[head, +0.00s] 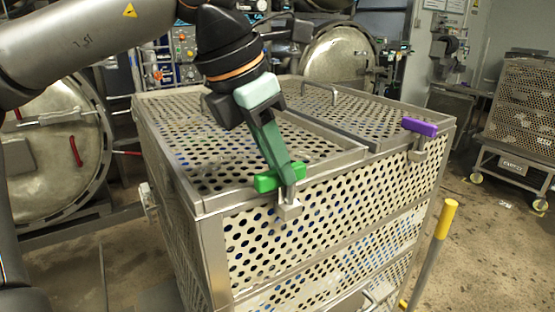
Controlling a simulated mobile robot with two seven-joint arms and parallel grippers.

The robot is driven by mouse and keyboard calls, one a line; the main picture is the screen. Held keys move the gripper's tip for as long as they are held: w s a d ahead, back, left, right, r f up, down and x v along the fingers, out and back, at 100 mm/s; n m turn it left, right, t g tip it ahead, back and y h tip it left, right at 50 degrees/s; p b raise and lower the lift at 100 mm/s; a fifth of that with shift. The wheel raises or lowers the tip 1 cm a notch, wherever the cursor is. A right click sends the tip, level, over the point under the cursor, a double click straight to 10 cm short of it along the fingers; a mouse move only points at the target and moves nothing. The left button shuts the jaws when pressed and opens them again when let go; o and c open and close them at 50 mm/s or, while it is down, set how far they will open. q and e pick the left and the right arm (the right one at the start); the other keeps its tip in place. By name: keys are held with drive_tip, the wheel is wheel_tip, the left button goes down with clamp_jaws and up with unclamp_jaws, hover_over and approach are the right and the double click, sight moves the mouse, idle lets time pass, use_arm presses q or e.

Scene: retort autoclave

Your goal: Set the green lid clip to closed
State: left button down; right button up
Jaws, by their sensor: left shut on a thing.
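The green lid clip (267,182) sits on the front top edge of a perforated metal basket (208,203), left of the middle. Its green bar lies across a small metal stem and catch (289,210) on the basket's front face. My left gripper (279,170) reaches down from above and is shut on the green clip, its fingers covering part of the bar. Whether the clip is fully latched is hard to tell. A purple lid clip (420,127) sits at the right of the same edge. My right gripper is not in view.
The lid (352,108) lies on the basket top, with a raised handle near its back. A yellow-topped post (446,218) stands right of the basket. Round autoclave doors (340,58) stand behind. Another perforated basket (525,105) is on a trolley at the right, with open floor between.

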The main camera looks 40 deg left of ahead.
use_arm(q)
drive_tip(key=shift+a+m, duration=0.1)
drive_tip(key=shift+m, duration=0.2)
drive_tip(key=m, duration=0.2)
drive_tip(key=m+h, duration=0.1)
drive_tip(key=shift+w+a+g, duration=0.2)
drive_tip(key=shift+a+g, duration=0.05)
drive_tip(key=shift+g, duration=0.15)
drive_tip(key=m+g, duration=0.1)
drive_tip(key=m, duration=0.2)
drive_tip(key=w+m+g+h, duration=0.1)
drive_tip(key=m, duration=0.2)
drive_tip(key=m+g, duration=0.1)
drive_tip(key=m, duration=0.3)
drive_tip(key=shift+w+a+h, duration=0.3)
drive_tip(key=m+g, duration=0.1)
drive_tip(key=m, duration=0.1)
drive_tip(key=m+g, duration=0.1)
drive_tip(key=m, duration=0.1)
drive_tip(key=shift+w, duration=0.3)
drive_tip(key=shift+d+m, duration=0.1)
drive_tip(key=shift+m, duration=0.3)
drive_tip(key=c, duration=0.8)
unclamp_jaws()
